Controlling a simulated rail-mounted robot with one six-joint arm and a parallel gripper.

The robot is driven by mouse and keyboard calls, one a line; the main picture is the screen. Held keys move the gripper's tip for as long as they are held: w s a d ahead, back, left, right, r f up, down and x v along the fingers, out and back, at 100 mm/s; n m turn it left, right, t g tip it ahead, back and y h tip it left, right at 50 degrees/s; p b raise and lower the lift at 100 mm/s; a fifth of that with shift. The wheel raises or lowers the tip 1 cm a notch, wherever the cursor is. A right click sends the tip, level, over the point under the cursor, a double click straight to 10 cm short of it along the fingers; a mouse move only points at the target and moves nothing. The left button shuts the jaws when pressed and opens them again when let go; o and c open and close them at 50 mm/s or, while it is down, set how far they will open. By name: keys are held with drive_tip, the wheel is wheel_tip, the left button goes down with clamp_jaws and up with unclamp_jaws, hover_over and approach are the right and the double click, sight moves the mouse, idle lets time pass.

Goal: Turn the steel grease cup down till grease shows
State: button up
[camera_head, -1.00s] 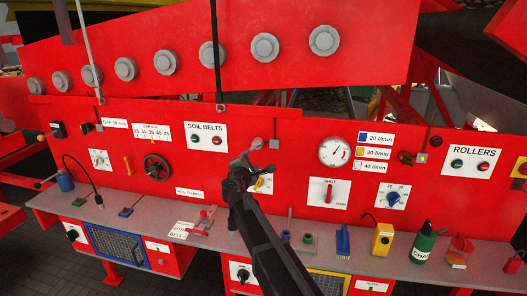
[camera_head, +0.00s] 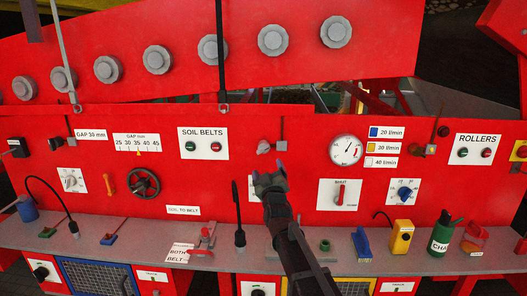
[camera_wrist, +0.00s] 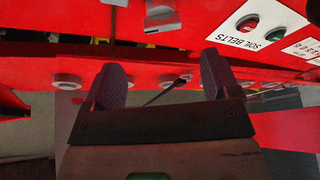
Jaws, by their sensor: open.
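A small grey metal fitting (camera_head: 263,147), which looks like the steel grease cup, sits on the red panel right of the SOIL BELTS sign. A grey square piece (camera_head: 282,145) is beside it. My gripper (camera_head: 268,178) is just below the fitting, open and apparently empty. In the wrist view, my gripper's fingers (camera_wrist: 163,80) are spread, and a grey metal piece (camera_wrist: 160,15) shows beyond them at the top edge; I cannot tell whether it is the cup or the square piece. No grease can be made out.
The SOIL BELTS sign (camera_head: 203,143) and a handwheel (camera_head: 144,183) are left. A gauge (camera_head: 346,150) and a red switch (camera_head: 339,195) are right. A grey shelf (camera_head: 130,230) below carries tools, a yellow box (camera_head: 402,238) and a green bottle (camera_head: 445,234).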

sight(263, 152)
drive_tip(key=p+x, duration=0.3)
drive_tip(key=x, duration=0.7)
drive_tip(key=shift+w+a+r, duration=0.15)
drive_tip(key=shift+w, duration=0.1)
drive_tip(key=c, duration=0.9)
drive_tip(key=shift+c, duration=0.2)
drive_tip(key=shift+m, duration=0.4)
drive_tip(key=m+h, duration=0.2)
drive_tip(key=m, duration=0.2)
drive_tip(key=m+t+h, duration=0.1)
drive_tip(key=m+h, duration=0.1)
drive_tip(key=m, duration=0.1)
drive_tip(key=shift+m, duration=0.4)
drive_tip(key=m+h, duration=0.2)
drive_tip(key=m, duration=0.2)
drive_tip(key=m+h, duration=0.2)
drive_tip(key=m, duration=0.2)
drive_tip(key=shift+m+g+h, duration=0.3)
drive_tip(key=shift+h, duration=0.1)
